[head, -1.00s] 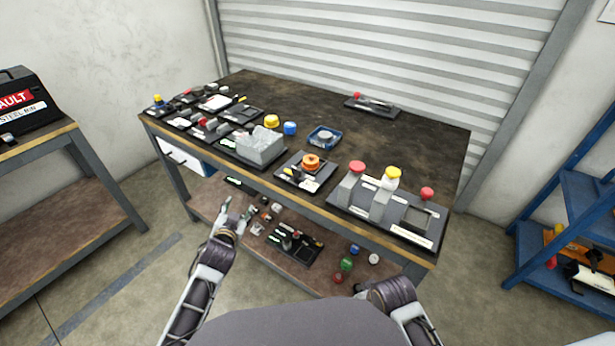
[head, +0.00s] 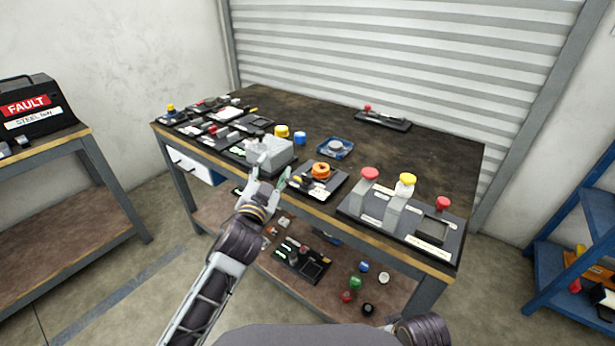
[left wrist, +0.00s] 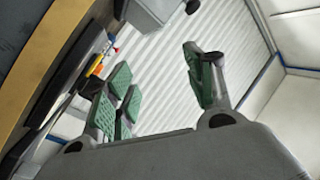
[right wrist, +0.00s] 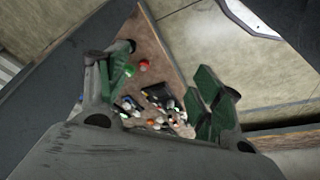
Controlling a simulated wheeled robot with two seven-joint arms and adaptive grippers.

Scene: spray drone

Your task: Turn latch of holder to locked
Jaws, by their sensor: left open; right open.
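A black base plate (head: 330,187) near the bench's front edge carries an orange round part (head: 321,170) and a small yellow lever. It may be the holder with its latch; the latch position is too small to read. My left gripper (head: 268,167) is open and empty at the bench's front edge, left of this plate and in front of a grey block (head: 280,152). In the left wrist view its green-padded fingers (left wrist: 160,86) are spread, with nothing between them. My right gripper (right wrist: 166,88) is open and empty in the right wrist view, outside the head view.
Grey stands with red and yellow knobs (head: 404,186) are on a black plate at the right. A blue tray (head: 348,154) and a blue cap (head: 300,138) lie behind the front row. Small parts lie on the lower shelf (head: 330,300). The bench's rear middle is clear.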

